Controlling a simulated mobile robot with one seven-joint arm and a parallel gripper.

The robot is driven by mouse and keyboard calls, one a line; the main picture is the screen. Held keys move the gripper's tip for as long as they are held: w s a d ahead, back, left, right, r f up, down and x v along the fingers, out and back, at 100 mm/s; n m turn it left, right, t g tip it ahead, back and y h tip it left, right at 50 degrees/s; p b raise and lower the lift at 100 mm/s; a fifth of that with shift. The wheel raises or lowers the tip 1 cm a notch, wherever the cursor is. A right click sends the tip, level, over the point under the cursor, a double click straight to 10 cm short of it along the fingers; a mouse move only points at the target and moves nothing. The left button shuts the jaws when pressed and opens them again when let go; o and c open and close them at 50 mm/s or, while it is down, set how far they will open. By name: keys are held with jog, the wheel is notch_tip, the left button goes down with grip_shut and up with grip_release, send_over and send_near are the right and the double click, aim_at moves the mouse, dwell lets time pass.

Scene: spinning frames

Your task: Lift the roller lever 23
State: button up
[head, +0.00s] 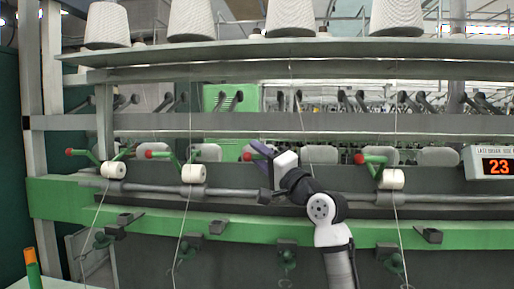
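A row of green roller levers with red knobs runs along the machine in the head view. A display (498,166) at the right reads 23. My gripper (258,152), with purple fingers, is at the lever whose red knob (247,157) shows just left of the fingers. The rest of that lever and its roller are hidden behind my gripper and arm. I cannot tell whether the fingers touch the lever or how far apart they are. The other levers show red knobs at the far left (69,152), left (149,154) and right (359,159).
White rollers (193,174) sit at the grey horizontal bar (150,186). Thin threads run down past the rollers. Large white yarn cones (191,20) stand on the shelf (240,52) above. A green rail (70,200) with dark brackets runs below. An orange-tipped post (31,262) stands lower left.

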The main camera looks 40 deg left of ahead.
jog(key=shift+a+r, duration=0.2)
jog(key=shift+a, duration=0.35)
grip_shut()
